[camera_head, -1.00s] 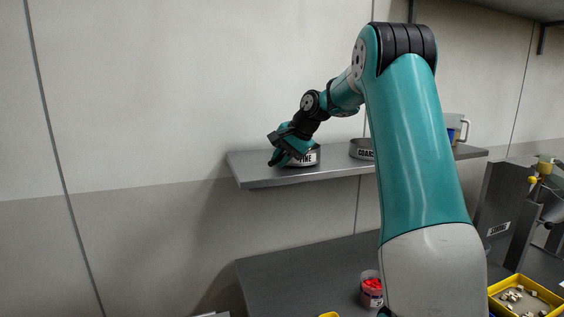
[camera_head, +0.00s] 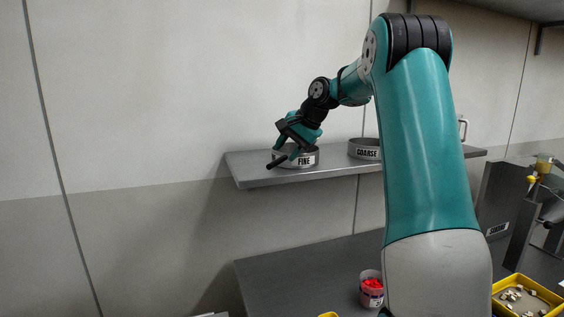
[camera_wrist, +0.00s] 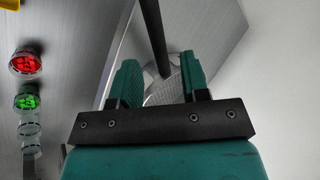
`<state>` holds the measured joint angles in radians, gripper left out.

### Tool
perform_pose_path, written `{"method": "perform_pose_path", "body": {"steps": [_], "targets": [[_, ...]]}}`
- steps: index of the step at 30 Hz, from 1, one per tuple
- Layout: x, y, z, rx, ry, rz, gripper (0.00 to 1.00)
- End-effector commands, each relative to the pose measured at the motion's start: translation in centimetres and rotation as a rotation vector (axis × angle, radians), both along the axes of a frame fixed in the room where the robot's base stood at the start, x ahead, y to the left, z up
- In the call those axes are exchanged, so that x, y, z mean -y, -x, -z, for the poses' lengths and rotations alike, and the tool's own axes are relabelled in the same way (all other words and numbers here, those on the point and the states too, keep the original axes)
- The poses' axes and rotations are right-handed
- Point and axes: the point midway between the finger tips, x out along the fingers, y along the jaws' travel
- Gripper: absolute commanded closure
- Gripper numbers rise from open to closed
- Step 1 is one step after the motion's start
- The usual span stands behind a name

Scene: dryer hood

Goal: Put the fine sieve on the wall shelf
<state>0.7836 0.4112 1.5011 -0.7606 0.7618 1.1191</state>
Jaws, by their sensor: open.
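The fine sieve (camera_head: 306,161), a grey round pan with a "FINE" label and a dark handle (camera_head: 276,162), rests on the wall shelf (camera_head: 250,176) near its left end. My gripper (camera_head: 287,150) is open over the sieve on the handle side. In the wrist view, my gripper (camera_wrist: 158,82) has its two teal fingers apart, with the dark handle (camera_wrist: 152,35) between them and not clamped. The sieve's mesh (camera_wrist: 165,92) shows partly behind the fingers; the rest of it is hidden.
The coarse sieve (camera_head: 366,150) stands on the shelf to the right, and a clear jug (camera_head: 462,130) is further right, partly hidden by my arm. Below, the table (camera_head: 290,270) holds a cup of red pieces (camera_head: 371,288) and a yellow tray (camera_head: 527,297).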

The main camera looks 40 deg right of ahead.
Motion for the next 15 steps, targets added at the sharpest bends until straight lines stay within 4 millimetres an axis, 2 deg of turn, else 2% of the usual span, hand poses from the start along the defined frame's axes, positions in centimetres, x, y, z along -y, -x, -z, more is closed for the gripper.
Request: {"method": "perform_pose_path", "body": {"steps": [3,9,15], "targets": [[0.6,1.6,-2.3,0.002,0.004,0.004,0.58],[1.2,3.4,-5.3,0.001,0.002,0.002,0.58],[1.3,4.2,-6.3,-0.001,0.001,0.001,0.58]]}}
